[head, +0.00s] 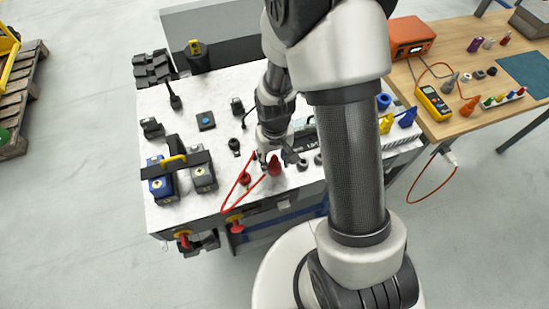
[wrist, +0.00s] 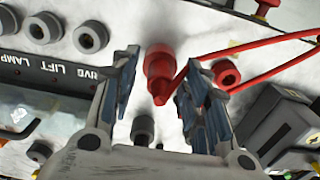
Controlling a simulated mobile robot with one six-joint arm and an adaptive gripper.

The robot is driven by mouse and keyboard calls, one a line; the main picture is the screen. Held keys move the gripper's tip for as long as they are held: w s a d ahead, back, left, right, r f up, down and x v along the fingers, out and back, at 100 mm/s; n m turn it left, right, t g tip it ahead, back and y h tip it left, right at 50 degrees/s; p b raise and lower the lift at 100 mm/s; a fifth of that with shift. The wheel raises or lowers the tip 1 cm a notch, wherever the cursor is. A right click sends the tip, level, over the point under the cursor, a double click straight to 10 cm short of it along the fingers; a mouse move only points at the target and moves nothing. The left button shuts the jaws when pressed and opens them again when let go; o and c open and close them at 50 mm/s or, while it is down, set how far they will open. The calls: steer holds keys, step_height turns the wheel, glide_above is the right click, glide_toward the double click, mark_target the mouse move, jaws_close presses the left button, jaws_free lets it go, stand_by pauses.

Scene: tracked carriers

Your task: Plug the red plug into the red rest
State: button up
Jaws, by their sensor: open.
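The red plug (head: 274,167) stands on the white panel top of the carrier, tapered tail up; what its lower end sits in is hidden. In the wrist view the red plug (wrist: 160,65) shows between my two fingers, with the red cable (wrist: 262,42) leaving to the right. A red ring with a dark hole (wrist: 226,74), which looks like the red rest, lies just right of my right finger; it also shows in the head view (head: 244,179). My gripper (wrist: 160,78) is open, its fingers either side of the plug with gaps. It also shows in the head view (head: 276,156).
Dark round sockets (wrist: 90,38) and a labelled strip (wrist: 50,72) lie left in the wrist view. A dark grey box (wrist: 280,125) is at right. In the head view, blue and grey blocks (head: 203,178) stand left, and a wooden bench (head: 455,60) right.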

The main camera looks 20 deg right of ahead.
steer(key=shift+r, duration=0.1)
step_height(320, 180, up, 12)
steer(key=shift+f, duration=0.1)
stand_by(0.4)
stand_by(0.4)
steer(key=shift+r, duration=0.25)
step_height(320, 180, up, 10)
steer(key=t, duration=0.2)
glide_above(275, 155)
steer(key=s, duration=0.5)
steer(key=s+r+t, duration=0.2)
steer(key=s+r, duration=0.4)
steer(key=s, duration=0.4)
steer(key=shift+r+t, duration=0.3)
